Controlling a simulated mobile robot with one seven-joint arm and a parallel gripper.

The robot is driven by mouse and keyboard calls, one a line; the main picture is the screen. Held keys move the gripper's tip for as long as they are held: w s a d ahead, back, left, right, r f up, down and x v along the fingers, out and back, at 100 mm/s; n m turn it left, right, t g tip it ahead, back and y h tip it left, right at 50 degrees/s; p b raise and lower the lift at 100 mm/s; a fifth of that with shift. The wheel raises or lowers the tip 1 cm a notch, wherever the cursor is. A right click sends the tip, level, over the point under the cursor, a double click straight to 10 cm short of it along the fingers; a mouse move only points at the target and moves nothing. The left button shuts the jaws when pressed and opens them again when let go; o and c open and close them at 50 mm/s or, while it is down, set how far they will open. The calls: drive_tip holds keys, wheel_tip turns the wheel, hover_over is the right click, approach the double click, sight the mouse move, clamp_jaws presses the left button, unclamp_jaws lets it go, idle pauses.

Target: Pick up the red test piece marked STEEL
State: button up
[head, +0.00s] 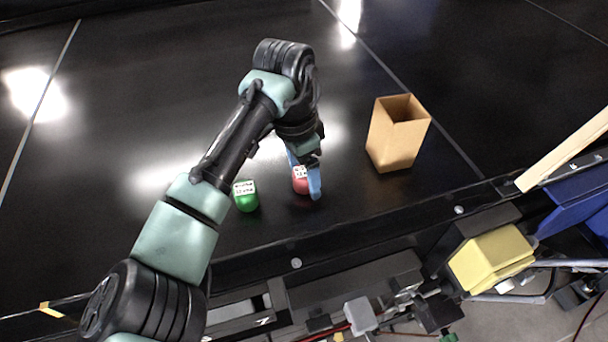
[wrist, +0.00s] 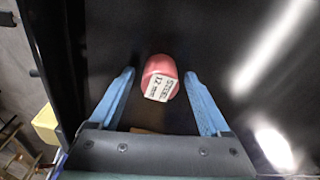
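The red test piece (wrist: 160,70) lies on the black belt, with a white label reading STEEL 12 mm facing the wrist camera. In the head view the red piece (head: 300,185) is partly hidden by a blue finger. My gripper (wrist: 158,78) is open, its two blue fingers one on each side of the red piece with dark gaps between. In the head view my gripper (head: 304,178) is low over the belt at the piece. I cannot tell the exact height of the fingertips.
A green test piece (head: 246,199) with a white label stands left of the red one. An open cardboard box (head: 392,150) stands to the right on the belt. The belt's dark edge rail (head: 350,240) runs along the near side. The belt behind is clear.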

clamp_jaws()
